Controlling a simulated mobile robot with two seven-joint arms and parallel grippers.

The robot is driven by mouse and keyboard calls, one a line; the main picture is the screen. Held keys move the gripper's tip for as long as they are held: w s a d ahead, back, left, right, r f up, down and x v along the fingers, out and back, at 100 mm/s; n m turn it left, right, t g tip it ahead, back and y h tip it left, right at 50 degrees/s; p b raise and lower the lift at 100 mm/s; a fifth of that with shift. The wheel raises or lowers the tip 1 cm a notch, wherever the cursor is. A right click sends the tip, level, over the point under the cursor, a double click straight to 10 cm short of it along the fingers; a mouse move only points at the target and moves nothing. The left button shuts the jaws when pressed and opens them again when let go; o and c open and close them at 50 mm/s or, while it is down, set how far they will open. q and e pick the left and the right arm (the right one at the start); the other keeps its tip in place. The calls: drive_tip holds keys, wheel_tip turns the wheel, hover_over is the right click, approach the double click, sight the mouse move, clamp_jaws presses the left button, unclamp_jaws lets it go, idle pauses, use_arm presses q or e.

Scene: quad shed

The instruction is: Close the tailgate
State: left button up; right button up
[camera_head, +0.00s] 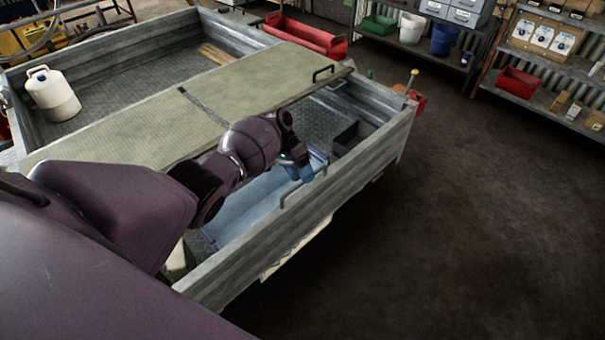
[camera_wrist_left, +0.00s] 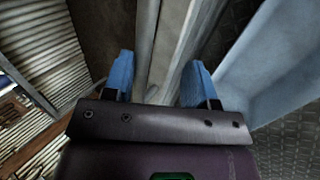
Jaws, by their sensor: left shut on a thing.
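The tailgate (camera_head: 355,165) is the long grey panel along the near right end of the trailer. It looks roughly upright; I cannot tell whether it is flush at its corners. A thin bar handle (camera_head: 318,169) stands at the middle of its top edge. In the left wrist view the blue fingers (camera_wrist_left: 158,82) stand on either side of grey metal; the exact contact is hidden. My right gripper is not in view.
A flat cover (camera_head: 270,75) with a black handle lies across the trailer. A pale blue tray (camera_head: 245,205) and a dark box (camera_head: 350,138) lie in the bed behind the tailgate. The floor (camera_head: 470,210) right of the trailer is clear. Shelves (camera_head: 545,60) stand at the back right.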

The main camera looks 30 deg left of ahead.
use_arm(q)
drive_tip(key=shift+a, duration=0.35)
drive_tip(key=p+v, duration=0.1)
drive_tip(key=v, duration=0.9)
drive_tip(key=shift+r, duration=0.4)
drive_tip(key=shift+d, duration=0.1)
